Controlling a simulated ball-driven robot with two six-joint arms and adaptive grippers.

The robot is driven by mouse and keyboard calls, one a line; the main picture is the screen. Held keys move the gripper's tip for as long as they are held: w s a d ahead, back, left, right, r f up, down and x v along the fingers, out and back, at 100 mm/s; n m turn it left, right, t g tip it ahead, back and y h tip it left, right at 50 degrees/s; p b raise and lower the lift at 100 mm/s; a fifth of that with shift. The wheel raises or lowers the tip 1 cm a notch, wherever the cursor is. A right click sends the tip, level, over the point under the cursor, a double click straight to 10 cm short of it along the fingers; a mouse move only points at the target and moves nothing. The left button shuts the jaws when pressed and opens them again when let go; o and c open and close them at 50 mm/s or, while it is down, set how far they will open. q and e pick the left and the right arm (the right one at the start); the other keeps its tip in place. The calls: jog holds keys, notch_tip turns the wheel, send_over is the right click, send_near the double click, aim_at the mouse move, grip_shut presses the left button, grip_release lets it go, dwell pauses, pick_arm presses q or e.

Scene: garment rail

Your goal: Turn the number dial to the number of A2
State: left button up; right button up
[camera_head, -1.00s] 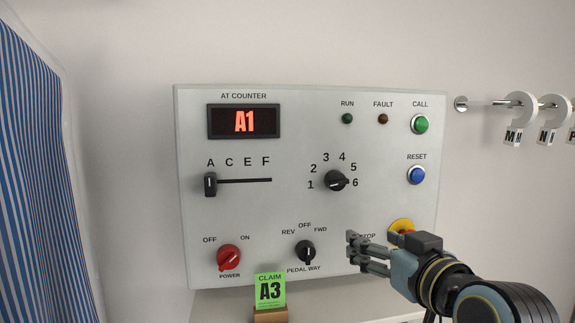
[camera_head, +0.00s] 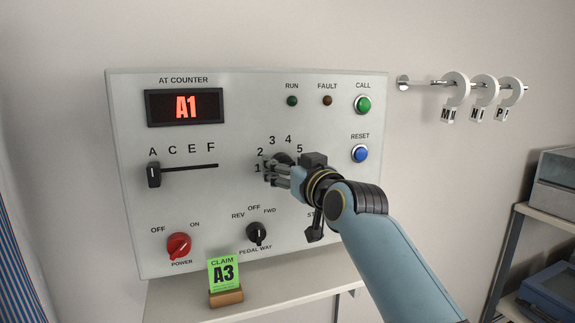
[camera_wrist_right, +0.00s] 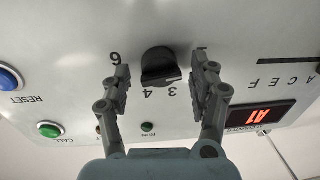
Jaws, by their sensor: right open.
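The number dial (camera_head: 283,157) is a black knob on the grey panel (camera_head: 130,200), with printed numbers around it. In the head view my right gripper (camera_head: 268,172) covers much of it. In the right wrist view the dial (camera_wrist_right: 160,67) sits between the two open fingers of my right gripper (camera_wrist_right: 157,63), apart from both. The numbers 3, 4 and 6 show there, inverted. The red display (camera_head: 186,106) reads A1. The letter slider (camera_head: 154,174) is at A. My left gripper is not in view.
A green claim card (camera_head: 223,273) reading A3 stands on the shelf below. A red power knob (camera_head: 179,246) and a black pedal knob (camera_head: 257,233) sit low on the panel. A rail (camera_head: 425,84) with lettered hooks is at right.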

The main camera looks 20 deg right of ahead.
jog(key=c, duration=1.1)
jog(key=shift+c, duration=0.2)
jog(key=shift+m+t+p, duration=0.3)
jog(key=shift+m+p, duration=1.75)
jog(key=shift+m, duration=1.75)
jog(key=shift+f+m, duration=0.1)
jog(key=shift+m, duration=0.2)
jog(key=o, duration=1.1)
jog(key=shift+o, duration=0.2)
